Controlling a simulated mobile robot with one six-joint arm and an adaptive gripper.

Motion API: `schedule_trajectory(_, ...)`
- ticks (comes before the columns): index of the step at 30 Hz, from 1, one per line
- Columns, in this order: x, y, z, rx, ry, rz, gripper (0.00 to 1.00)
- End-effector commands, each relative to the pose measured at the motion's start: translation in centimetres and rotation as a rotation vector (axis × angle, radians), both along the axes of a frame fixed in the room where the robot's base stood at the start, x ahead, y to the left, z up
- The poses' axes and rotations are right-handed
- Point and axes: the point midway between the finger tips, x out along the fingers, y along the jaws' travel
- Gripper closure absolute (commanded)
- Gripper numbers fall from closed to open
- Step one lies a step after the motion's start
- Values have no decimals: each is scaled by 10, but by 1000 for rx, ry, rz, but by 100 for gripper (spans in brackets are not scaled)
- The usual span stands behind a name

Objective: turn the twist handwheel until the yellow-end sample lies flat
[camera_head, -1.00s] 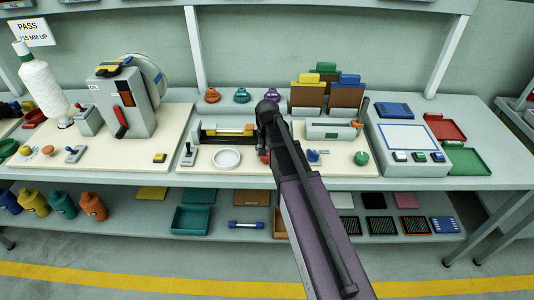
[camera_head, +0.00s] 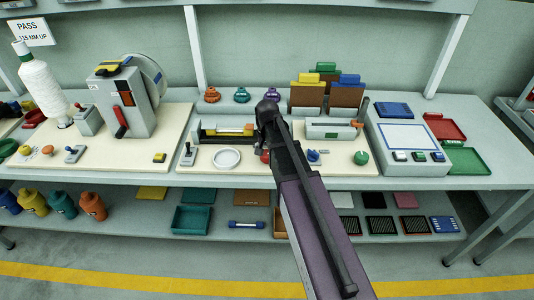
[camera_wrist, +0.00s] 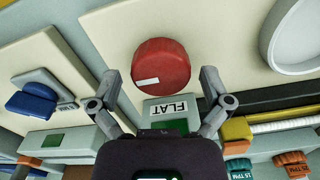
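A round red handwheel (camera_wrist: 162,62) with a white mark on its rim shows in the wrist view. My gripper (camera_wrist: 160,80) is open, one finger on each side of the handwheel, with a gap visible on both sides. A label reading FLAT (camera_wrist: 168,108) sits beside the handwheel, above a green window. A pale rod with a yellow-orange end (camera_wrist: 236,131) lies to the right in the wrist view. In the head view, the yellow part (camera_head: 234,130) shows in the dark-slotted fixture. My arm hides my fingers and most of the handwheel there.
A white round dish (camera_head: 227,158) lies left of my arm. A blue lever (camera_wrist: 32,103) stands on the other side of the handwheel in the wrist view. A green knob (camera_head: 361,158) stands farther right.

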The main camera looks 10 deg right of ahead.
Motion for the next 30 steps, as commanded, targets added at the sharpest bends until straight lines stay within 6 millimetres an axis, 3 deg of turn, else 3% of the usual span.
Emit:
schedule_trajectory(17, 1, 0, 0, 0, -2, 53, 0)
schedule_trajectory(30, 1, 0, 0, 0, -2, 308, 0)
